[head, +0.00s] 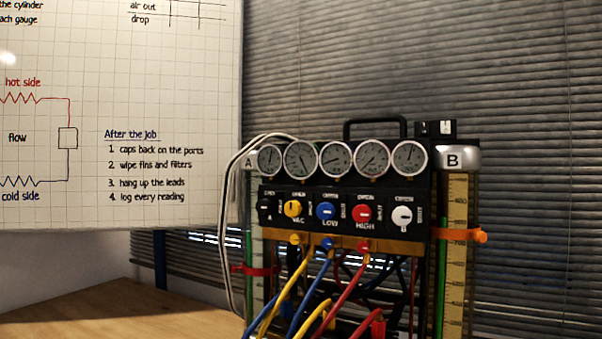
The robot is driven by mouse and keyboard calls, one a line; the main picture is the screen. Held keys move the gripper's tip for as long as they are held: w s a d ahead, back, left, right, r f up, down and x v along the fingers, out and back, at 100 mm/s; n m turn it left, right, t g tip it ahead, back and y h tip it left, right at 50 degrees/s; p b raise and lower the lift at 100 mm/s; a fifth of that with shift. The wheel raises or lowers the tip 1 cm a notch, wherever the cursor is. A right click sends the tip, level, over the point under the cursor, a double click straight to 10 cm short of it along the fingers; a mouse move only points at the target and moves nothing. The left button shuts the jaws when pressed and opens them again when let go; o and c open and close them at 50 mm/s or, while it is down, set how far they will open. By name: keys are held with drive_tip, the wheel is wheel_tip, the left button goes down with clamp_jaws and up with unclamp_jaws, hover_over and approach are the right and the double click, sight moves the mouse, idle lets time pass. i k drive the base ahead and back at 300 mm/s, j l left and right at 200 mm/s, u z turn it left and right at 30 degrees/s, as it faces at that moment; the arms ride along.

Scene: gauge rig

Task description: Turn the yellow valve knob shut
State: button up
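The yellow valve knob (292,209) sits on the black front panel (340,229) of the gauge rig, above the label VAC. It is second from the left in a row of knobs. A small black knob is to its left and the blue LOW knob (326,212) is to its right. The yellow knob is unobstructed. Its pointer position is too small to read surely. My gripper is not in view, and nothing touches the knob.
A red HIGH knob (362,215) and a white knob (402,217) continue the row. Several round gauges (336,159) stand above. Yellow, blue and red hoses (343,296) hang below the panel. Cylinder B (457,210) stands at right. Wooden bench (120,310) is clear at left.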

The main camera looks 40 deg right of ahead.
sight(292, 208)
drive_tip(key=z, duration=1.3)
